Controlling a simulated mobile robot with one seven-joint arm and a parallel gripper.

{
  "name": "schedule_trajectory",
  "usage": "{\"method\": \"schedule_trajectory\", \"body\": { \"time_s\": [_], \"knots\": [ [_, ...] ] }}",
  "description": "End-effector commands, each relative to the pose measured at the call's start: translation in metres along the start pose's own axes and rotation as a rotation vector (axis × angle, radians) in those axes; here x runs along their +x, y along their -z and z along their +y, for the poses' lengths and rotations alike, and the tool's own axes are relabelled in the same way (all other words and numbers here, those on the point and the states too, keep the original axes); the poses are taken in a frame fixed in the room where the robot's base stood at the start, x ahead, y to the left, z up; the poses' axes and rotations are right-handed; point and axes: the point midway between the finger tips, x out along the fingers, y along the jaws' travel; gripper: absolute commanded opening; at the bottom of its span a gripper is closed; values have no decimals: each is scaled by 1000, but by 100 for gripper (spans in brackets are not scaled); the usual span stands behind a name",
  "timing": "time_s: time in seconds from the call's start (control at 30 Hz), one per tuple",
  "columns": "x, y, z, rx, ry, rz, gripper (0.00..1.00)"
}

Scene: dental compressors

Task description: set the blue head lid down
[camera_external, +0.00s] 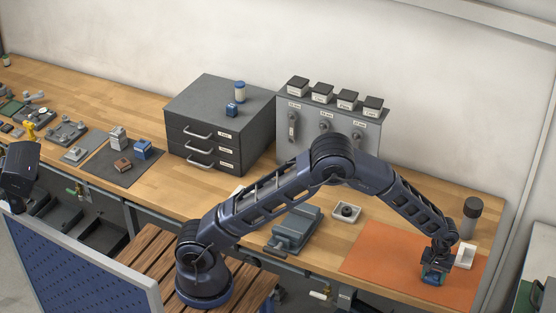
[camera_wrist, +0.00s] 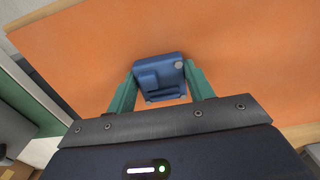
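The blue head lid (camera_wrist: 160,75) is between the green fingers of my gripper (camera_wrist: 161,80) in the wrist view, with a finger against each side. It is a small dark blue block with a raised part and a pale round spot at one corner. In the external view my gripper (camera_external: 435,272) is low over the orange mat (camera_external: 385,255), near its right side, and the lid (camera_external: 432,281) shows partly below the fingers. I cannot tell whether the lid touches the mat.
A white tray (camera_external: 465,256) lies just right of my gripper, with a dark grey cylinder (camera_external: 470,218) behind it. Most of the mat is bare.

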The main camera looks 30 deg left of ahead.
Motion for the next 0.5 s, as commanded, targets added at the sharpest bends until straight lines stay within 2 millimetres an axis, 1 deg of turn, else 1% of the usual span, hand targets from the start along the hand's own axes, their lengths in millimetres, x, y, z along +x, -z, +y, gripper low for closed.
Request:
{"method": "schedule_trajectory", "body": {
  "time_s": [0.03,0.1,0.37,0.5],
  "knots": [
    [0,0,0,0,0,0,60],
    [0,0,0,0,0,0,74],
    [0,0,0,0,0,0,74],
    [-6,0,0,0,0,0,74]
  ]
}}
